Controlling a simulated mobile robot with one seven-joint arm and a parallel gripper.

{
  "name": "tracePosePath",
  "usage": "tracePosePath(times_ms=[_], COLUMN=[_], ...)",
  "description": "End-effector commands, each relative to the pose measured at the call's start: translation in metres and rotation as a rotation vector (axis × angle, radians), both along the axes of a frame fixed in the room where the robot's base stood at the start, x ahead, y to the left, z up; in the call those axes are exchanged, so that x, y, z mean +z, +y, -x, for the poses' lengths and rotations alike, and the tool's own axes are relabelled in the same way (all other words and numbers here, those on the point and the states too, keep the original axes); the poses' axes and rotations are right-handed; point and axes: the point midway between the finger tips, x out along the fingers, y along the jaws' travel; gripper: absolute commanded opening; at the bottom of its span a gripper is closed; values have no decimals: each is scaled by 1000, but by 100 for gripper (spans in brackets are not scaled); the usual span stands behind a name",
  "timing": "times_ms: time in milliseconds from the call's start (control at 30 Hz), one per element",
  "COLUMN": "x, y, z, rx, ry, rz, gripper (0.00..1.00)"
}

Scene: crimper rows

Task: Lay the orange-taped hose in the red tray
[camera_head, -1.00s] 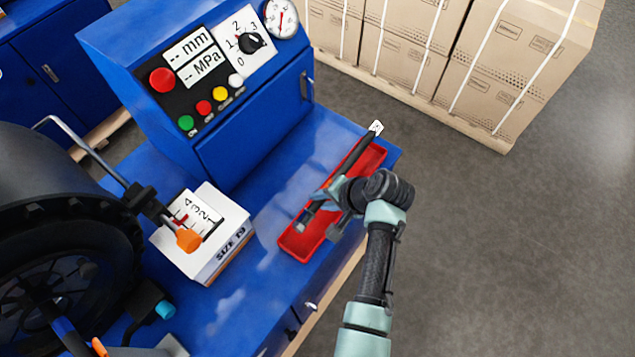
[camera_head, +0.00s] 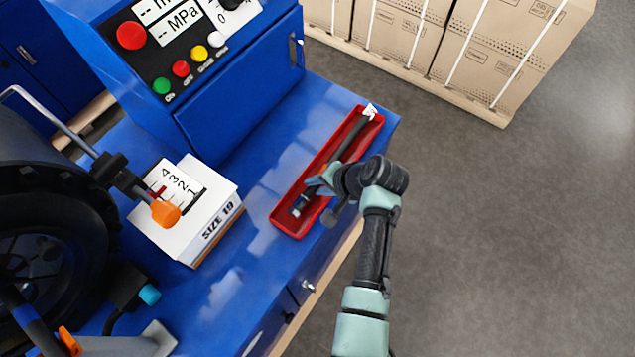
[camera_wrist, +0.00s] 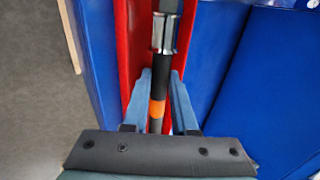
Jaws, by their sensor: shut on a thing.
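The red tray (camera_head: 283,222) is long and narrow and lies on the blue bench top. The orange-taped hose (camera_head: 345,142) is dark, with a metal fitting at its lower end and a white tag at its far end. It lies lengthwise within the tray's outline; I cannot tell if it touches the floor of the tray. In the wrist view the hose (camera_wrist: 158,108) shows its orange band between the fingers, and the tray wall (camera_wrist: 124,40) runs alongside. My gripper (camera_head: 320,187) is shut on the hose; its blue fingers also show in the wrist view (camera_wrist: 157,97).
A blue control cabinet (camera_head: 240,85) with buttons stands behind the tray. A white box marked SIZE 19 (camera_head: 205,222) is to the left, near a large black round machine (camera_head: 50,230). Strapped cartons (camera_head: 480,50) stand on the floor at the back right. Grey floor is clear at right.

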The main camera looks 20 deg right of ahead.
Motion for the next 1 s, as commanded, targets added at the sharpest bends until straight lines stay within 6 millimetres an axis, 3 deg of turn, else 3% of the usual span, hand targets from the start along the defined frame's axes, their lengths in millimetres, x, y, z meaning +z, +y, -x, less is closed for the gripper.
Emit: tracePosePath(times_ms=[667,700,867,1000], x=[-5,-4,-5,-6], y=[0,0,-1,-1], z=[-1,-1,0,1], rx=[0,0,-1,-2], ry=[-3,-4,-1,3], rz=[1,0,1,1], gripper=[0,31,60,61])
